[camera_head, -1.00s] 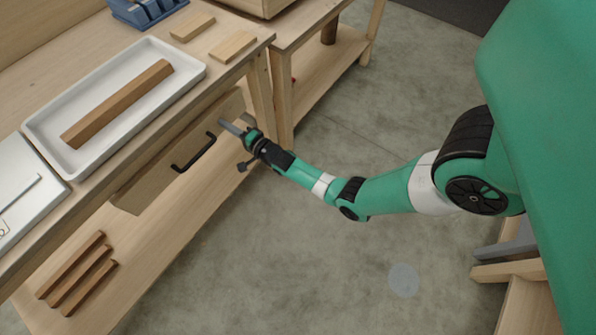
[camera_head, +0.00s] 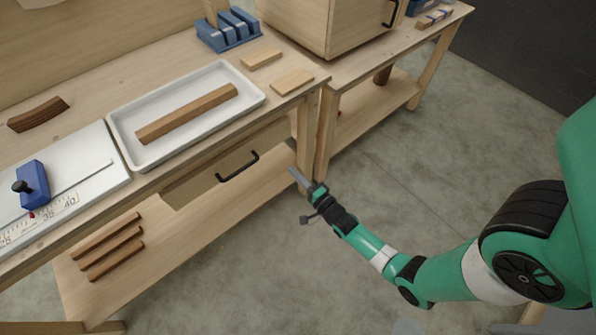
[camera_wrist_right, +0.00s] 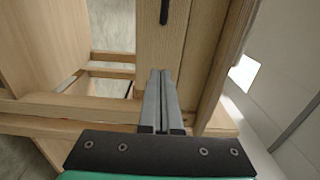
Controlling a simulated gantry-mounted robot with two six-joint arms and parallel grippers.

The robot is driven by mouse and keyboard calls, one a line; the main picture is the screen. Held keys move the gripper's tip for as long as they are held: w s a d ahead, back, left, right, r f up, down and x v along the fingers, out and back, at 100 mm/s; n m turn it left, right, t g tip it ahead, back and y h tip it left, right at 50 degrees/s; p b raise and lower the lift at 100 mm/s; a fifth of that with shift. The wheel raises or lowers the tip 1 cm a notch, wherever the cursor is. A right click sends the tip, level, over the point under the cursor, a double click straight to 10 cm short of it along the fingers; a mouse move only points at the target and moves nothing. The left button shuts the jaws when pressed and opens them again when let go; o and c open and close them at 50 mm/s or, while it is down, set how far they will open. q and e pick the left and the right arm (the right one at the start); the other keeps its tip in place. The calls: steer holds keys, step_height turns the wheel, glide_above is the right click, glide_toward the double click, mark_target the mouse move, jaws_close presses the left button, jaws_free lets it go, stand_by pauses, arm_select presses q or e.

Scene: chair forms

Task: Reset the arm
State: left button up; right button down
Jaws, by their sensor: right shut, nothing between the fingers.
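My right gripper (camera_head: 298,178) is shut and empty in the head view, held in front of the workbench near its right front leg. Its green arm comes in from the right. In the right wrist view the two grey fingers (camera_wrist_right: 161,92) lie together, with pale wooden bench parts beyond them. The drawer (camera_head: 225,165) with a black handle (camera_head: 238,167) is under the benchtop, to the left of the gripper and apart from it. My left gripper is not in view.
A white tray (camera_head: 118,119) on the bench holds a wooden bar (camera_head: 188,113). A blue rack (camera_head: 228,32) and small wooden blocks (camera_head: 292,82) stand behind. Several wooden strips (camera_head: 108,246) lie on the lower shelf. The concrete floor (camera_head: 250,265) in front is clear.

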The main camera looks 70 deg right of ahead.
steer(key=shift+s+a, duration=0.3)
steer(key=shift+s, duration=0.15)
